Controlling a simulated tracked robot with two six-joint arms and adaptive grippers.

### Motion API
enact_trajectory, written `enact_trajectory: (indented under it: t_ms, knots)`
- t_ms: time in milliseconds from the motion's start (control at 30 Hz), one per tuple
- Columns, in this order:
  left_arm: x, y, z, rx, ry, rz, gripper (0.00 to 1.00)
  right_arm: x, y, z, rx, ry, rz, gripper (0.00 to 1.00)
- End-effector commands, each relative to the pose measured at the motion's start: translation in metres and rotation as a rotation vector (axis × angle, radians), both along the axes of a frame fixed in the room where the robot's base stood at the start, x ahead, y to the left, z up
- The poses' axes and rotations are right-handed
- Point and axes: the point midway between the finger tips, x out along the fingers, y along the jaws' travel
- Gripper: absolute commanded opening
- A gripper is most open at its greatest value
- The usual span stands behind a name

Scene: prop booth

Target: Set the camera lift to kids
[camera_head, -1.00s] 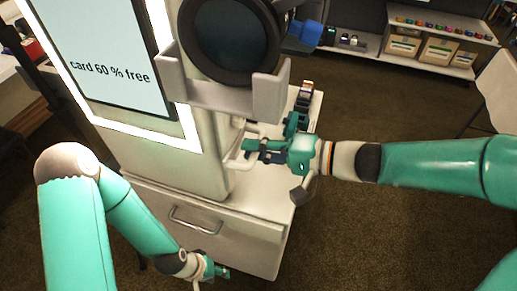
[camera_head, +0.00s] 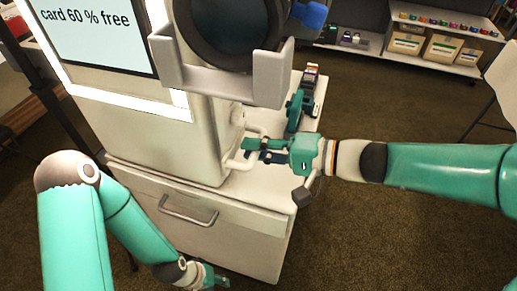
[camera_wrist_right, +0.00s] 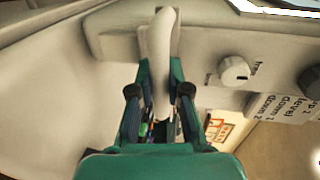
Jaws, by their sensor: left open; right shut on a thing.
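The camera lift carries a large dark lens (camera_head: 236,22) in a grey bracket (camera_head: 215,78) on the pale booth's front. A white bent handle (camera_head: 236,163) sticks out low on the booth's side. My right gripper (camera_head: 262,150) is at this handle. In the right wrist view, the right gripper (camera_wrist_right: 160,98) is shut on the white handle (camera_wrist_right: 158,45), which passes between its fingers. A white knob (camera_wrist_right: 233,71) and a label (camera_wrist_right: 295,105) with lines ending "1", "level" and "down 2" lie to the right. My left gripper (camera_head: 216,278) is open and empty, low before the drawer.
A screen (camera_head: 90,30) reads "card 60 % free". A drawer cabinet (camera_head: 225,235) with a metal handle (camera_head: 188,212) stands below the booth. Small teal and dark items sit on its top beyond my right gripper. A shelf (camera_head: 440,65) with boxes is at the back right; the floor is open.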

Motion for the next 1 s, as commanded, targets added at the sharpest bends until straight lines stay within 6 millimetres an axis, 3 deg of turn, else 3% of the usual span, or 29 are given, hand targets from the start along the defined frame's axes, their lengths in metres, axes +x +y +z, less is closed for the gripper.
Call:
enact_trajectory:
  t_ms: [33,167,567,767,1000]
  knots:
    - [0.000,0.000,-0.001,0.000,0.000,0.000,0.42,-0.002,0.000,-0.011,-0.017,0.015,0.003,0.19]
    - [0.000,0.000,-0.001,0.000,0.000,0.000,0.42,-0.002,0.000,-0.010,-0.015,0.014,0.003,0.41]
    - [0.000,0.000,0.000,0.000,0.000,0.000,0.42,-0.002,-0.005,-0.005,-0.009,0.007,0.000,0.42]
    - [0.000,0.000,0.000,0.000,0.000,0.000,0.42,-0.010,-0.030,0.001,-0.009,0.007,-0.004,0.42]
    - [0.000,0.000,0.000,0.000,0.000,0.000,0.42,-0.025,-0.075,0.010,-0.010,0.006,-0.006,0.42]
